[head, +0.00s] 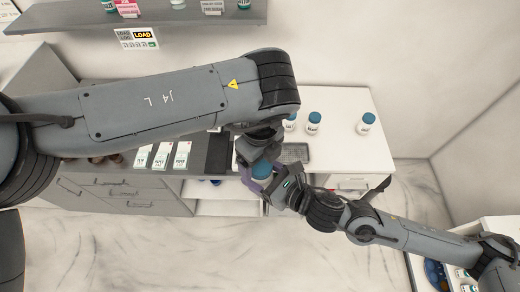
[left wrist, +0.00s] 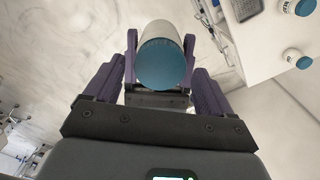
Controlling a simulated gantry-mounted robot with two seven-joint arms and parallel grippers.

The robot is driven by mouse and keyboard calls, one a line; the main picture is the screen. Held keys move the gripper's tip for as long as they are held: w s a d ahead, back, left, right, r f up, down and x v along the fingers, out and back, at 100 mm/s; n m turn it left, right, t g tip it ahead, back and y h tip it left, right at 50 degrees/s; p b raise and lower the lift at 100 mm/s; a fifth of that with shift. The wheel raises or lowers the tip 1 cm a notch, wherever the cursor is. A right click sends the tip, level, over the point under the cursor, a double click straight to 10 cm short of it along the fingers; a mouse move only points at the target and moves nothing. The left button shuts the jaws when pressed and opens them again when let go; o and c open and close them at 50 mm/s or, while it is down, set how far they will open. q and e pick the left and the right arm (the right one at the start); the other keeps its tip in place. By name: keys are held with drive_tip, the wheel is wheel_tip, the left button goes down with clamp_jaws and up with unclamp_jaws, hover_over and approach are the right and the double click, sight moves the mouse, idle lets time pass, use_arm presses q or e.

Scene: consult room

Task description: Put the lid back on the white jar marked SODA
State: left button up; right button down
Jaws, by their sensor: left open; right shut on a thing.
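A white jar (left wrist: 158,30) with a teal cap (left wrist: 165,66) is held in the air between my two grippers; its cap end faces the left wrist camera. The left arm hides part of the table.
Teal-capped white jars (head: 313,122) (head: 366,123) stand on the white table (head: 345,150), beside a grey tray (head: 294,153). White labelled boxes (head: 162,155) stand left. A shelf (head: 200,18) is above at the back. The table's right part is mostly clear.

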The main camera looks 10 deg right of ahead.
use_arm(q)
drive_tip(key=shift+f, duration=0.6)
drive_tip(key=shift+c, duration=0.2)
drive_tip(key=c, duration=1.1)
drive_tip(key=shift+o, duration=0.2)
drive_tip(key=m, duration=0.8)
drive_tip(key=o, duration=1.2)
drive_tip(key=shift+o, duration=0.2)
wheel_tip(320, 180, up, 12)
